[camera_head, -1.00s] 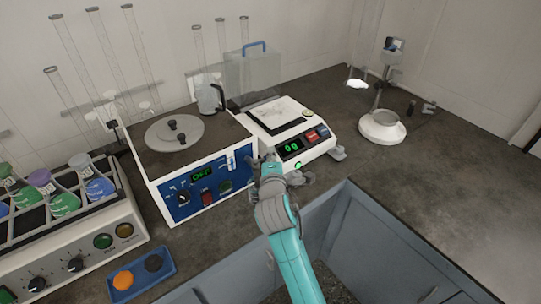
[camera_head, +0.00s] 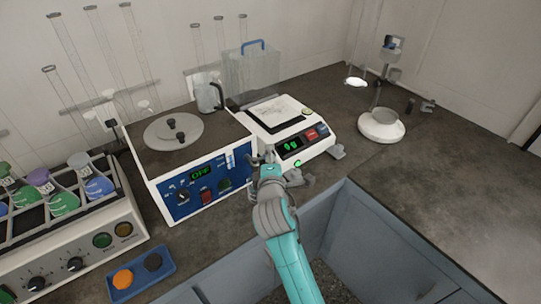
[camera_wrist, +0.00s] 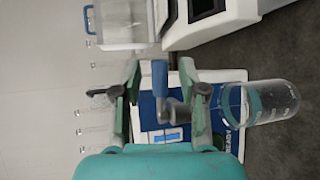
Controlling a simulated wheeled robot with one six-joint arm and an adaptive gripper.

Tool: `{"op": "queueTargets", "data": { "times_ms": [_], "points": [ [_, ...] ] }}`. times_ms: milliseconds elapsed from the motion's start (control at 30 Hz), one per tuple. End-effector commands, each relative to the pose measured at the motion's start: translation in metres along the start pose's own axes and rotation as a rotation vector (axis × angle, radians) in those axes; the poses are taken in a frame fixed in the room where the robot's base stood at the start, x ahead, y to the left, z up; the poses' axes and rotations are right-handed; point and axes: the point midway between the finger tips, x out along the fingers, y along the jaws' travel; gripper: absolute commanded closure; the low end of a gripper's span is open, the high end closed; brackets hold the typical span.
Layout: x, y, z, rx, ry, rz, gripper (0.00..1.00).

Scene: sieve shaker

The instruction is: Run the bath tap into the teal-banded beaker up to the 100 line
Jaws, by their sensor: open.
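The bath (camera_head: 150,165) is a white box with a blue front panel and a green display reading OFF. In the wrist view, its tap shows as a blue lever (camera_wrist: 160,78) on a grey valve body (camera_wrist: 176,110). My gripper (camera_wrist: 159,88) is open, with one finger on each side of the lever; I cannot tell whether they touch it. The clear teal-banded beaker (camera_wrist: 278,101) is to the right of the tap in the wrist view, and no water is clearly visible in it. In the head view my gripper (camera_head: 262,160) is at the bath's right front corner.
A balance (camera_head: 290,130) stands right of the bath, near a clear box (camera_head: 250,75) with a blue handle. A flask rack (camera_head: 60,225) is at left, and a blue tray (camera_head: 140,275) lies in front. A sink (camera_head: 340,225) opens at the front. The right counter is mostly clear.

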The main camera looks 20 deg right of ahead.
Motion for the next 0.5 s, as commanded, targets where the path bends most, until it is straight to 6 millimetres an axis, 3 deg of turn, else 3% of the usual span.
{"op": "queueTargets", "data": {
  "times_ms": [300, 500],
  "points": [
    [-0.063, -0.001, -0.001, -0.001, 0.004, -0.001, 0.58],
    [-0.093, -0.001, -0.001, 0.000, 0.003, -0.002, 0.58]
  ]
}}
